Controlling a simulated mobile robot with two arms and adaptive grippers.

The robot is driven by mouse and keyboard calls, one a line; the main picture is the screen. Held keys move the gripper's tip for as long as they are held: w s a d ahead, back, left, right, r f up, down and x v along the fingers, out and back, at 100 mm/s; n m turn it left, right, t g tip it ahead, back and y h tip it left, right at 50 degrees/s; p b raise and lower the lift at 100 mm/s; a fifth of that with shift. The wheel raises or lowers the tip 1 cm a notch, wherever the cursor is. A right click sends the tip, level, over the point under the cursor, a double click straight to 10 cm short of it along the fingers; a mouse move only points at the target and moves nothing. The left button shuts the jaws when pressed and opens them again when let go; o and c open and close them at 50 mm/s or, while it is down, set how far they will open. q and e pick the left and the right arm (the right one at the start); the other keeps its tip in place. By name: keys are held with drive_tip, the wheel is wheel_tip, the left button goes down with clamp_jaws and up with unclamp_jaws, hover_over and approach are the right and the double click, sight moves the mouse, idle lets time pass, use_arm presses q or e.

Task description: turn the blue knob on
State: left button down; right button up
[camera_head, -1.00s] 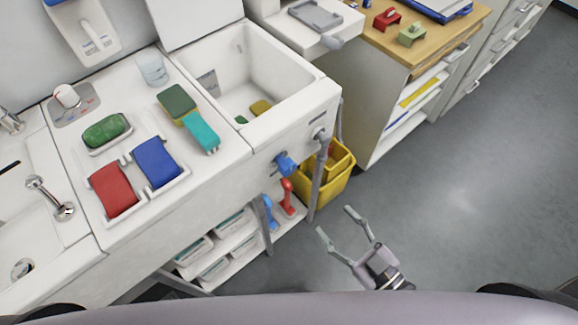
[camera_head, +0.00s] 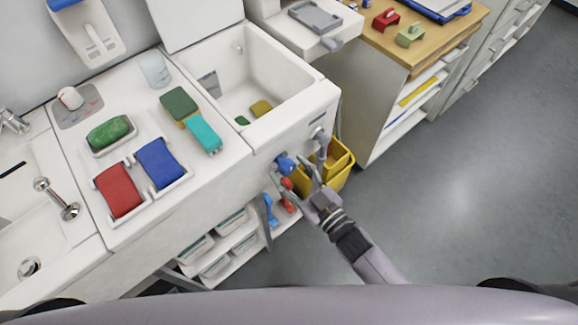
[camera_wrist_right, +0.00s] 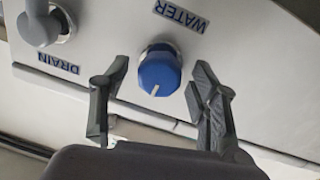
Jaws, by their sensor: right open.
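The blue knob (camera_head: 284,163) sticks out of the front panel of the white sink unit. In the right wrist view the blue knob (camera_wrist_right: 159,72) is round, with a white pointer line, beside a "WATER" label (camera_wrist_right: 180,16). My right gripper (camera_head: 296,174) is close in front of the panel at the knob. In the right wrist view its open fingers (camera_wrist_right: 158,98) stand one on either side of the knob, with space between each finger and the knob. My left gripper is not in view.
A grey knob or lever (camera_wrist_right: 42,28) beside a "DRAIN" label sits left of the blue knob in the wrist view. A yellow bucket (camera_head: 338,170) stands under the sink at the right. Red and blue handled items (camera_head: 268,211) hang below the panel.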

drive_tip(key=shift+w+a, duration=0.35)
drive_tip(key=shift+w, duration=0.1)
drive_tip(key=c, duration=1.1)
drive_tip(key=shift+c, duration=0.2)
